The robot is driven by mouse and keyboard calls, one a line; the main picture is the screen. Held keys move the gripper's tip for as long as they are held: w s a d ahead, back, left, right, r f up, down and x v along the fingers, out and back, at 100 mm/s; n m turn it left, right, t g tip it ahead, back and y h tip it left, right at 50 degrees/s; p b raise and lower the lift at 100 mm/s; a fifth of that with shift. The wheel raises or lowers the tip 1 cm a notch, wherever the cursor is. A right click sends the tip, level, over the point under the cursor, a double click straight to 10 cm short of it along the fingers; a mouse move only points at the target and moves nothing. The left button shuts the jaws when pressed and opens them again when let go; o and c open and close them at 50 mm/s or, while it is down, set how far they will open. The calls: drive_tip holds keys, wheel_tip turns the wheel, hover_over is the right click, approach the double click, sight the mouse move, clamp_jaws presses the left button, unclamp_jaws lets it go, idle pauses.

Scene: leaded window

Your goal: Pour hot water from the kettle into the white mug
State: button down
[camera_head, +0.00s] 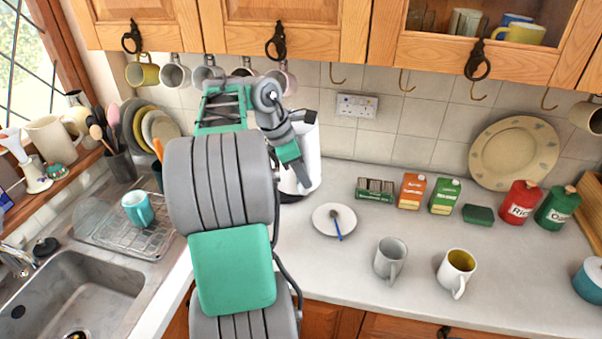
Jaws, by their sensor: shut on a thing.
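The white kettle (309,152) stands upright at the back of the worktop, on or just over a dark base. My arm hides its left side. My gripper (297,172) reaches down at the kettle's near left side and is shut on it, seemingly at the handle, though the fingertips are hard to make out. The white mug (455,274) stands upright near the front edge of the worktop, right of the kettle. Its inside looks olive yellow; I cannot tell whether that is glaze or contents. A grey mug (388,262) stands just left of it.
A saucer with a blue-handled spoon (333,220) lies between kettle and mugs. Boxes (411,191), a green sponge (478,214) and red and green tins (519,203) line the back. Mugs hang under the cupboards. A sink and dish rack (150,237) are at left.

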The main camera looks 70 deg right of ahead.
sight(303, 151)
wheel_tip(303, 151, up, 3)
drive_tip(key=shift+s+r+p, duration=0.1)
drive_tip(key=shift+s+p, duration=0.05)
drive_tip(key=shift+p, duration=0.8)
drive_tip(key=shift+r, duration=1.65)
